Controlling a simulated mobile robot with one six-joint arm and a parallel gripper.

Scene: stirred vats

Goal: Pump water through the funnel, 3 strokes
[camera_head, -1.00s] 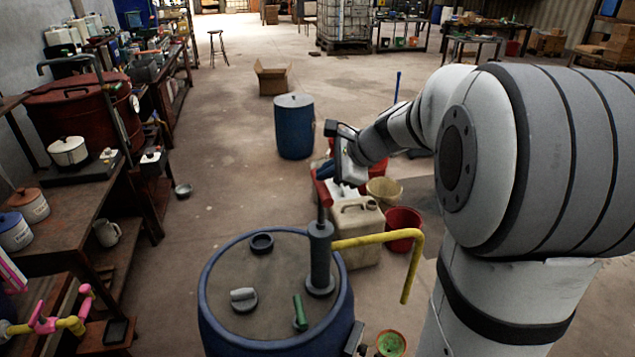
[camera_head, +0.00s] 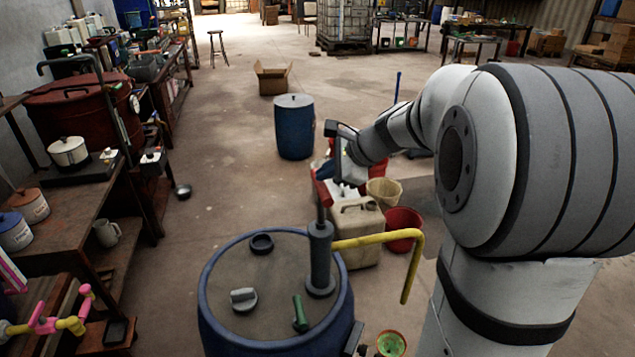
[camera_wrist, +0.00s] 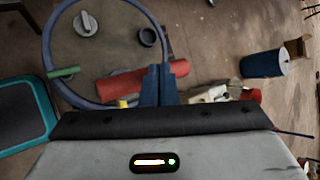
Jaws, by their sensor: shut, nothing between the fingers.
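The hand pump (camera_head: 320,258) stands upright on the lid of a blue drum (camera_head: 207,318). Its yellow spout (camera_head: 375,239) runs right and bends down. The red pump handle (camera_head: 322,190) sits on a rod above the pump body, partly hidden by my gripper. The handle shows as a red bar in the wrist view (camera_wrist: 115,87). My gripper (camera_head: 327,171) is shut and empty, its blue fingers (camera_wrist: 156,84) in front of or against the bar; I cannot tell whether they touch.
Loose caps and a green piece (camera_head: 300,314) lie on the drum lid. A cream jerrycan (camera_head: 359,228) and a red bucket (camera_head: 404,230) stand behind the drum. A cluttered bench (camera_head: 70,215) is at left. Another blue drum (camera_head: 294,127) stands farther back on open floor.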

